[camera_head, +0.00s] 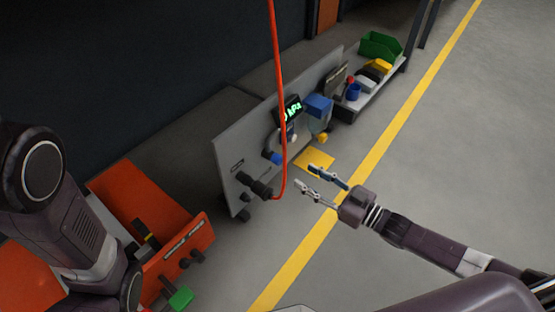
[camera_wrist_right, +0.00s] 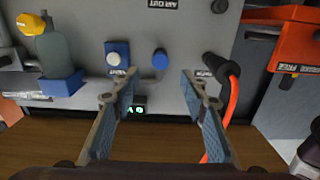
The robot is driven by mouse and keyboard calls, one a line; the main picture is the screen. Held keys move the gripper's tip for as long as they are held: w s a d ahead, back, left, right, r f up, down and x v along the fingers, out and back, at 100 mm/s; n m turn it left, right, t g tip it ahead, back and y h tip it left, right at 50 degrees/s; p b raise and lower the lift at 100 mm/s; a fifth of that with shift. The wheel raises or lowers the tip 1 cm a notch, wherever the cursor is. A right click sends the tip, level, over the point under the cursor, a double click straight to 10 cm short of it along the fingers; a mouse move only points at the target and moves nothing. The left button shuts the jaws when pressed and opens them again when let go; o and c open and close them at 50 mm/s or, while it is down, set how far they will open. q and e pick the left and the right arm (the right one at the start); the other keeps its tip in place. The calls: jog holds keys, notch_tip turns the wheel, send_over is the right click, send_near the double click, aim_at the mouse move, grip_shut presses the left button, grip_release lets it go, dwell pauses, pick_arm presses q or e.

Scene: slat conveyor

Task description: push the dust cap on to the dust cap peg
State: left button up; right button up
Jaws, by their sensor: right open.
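A round blue piece, which looks like the dust cap (camera_wrist_right: 160,58), is at the face of the grey panel in the right wrist view. It also shows small in the head view (camera_head: 275,157). The dust cap peg cannot be made out; whether the blue piece sits on it I cannot tell. My right gripper (camera_head: 313,182) is open and empty in front of the panel. In the right wrist view its fingers (camera_wrist_right: 156,80) point at the panel, with the blue piece showing between and beyond the tips. My left gripper is out of view; only its arm shows.
A red hose (camera_head: 273,80) hangs beside the right gripper and joins a black connector (camera_wrist_right: 214,65) on the panel (camera_head: 231,150). A lit gauge (camera_head: 289,109) and blue box (camera_head: 318,106) are nearby. An orange unit (camera_head: 145,200) stands left. Floor on the right is clear.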

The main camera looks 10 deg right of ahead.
aim_at(281, 161)
jog(key=b+x, duration=0.2)
jog(key=x, duration=0.5)
jog(key=shift+w+b, duration=0.1)
jog(key=shift+b, duration=0.2)
jog(key=shift+x, duration=0.9)
jog(key=shift+p, duration=0.4)
dwell(0.4)
grip_shut()
dwell(0.3)
jog(key=p+v, duration=0.2)
jog(key=v, duration=0.4)
jog(key=shift+p, duration=0.35)
dwell(0.6)
dwell(0.3)
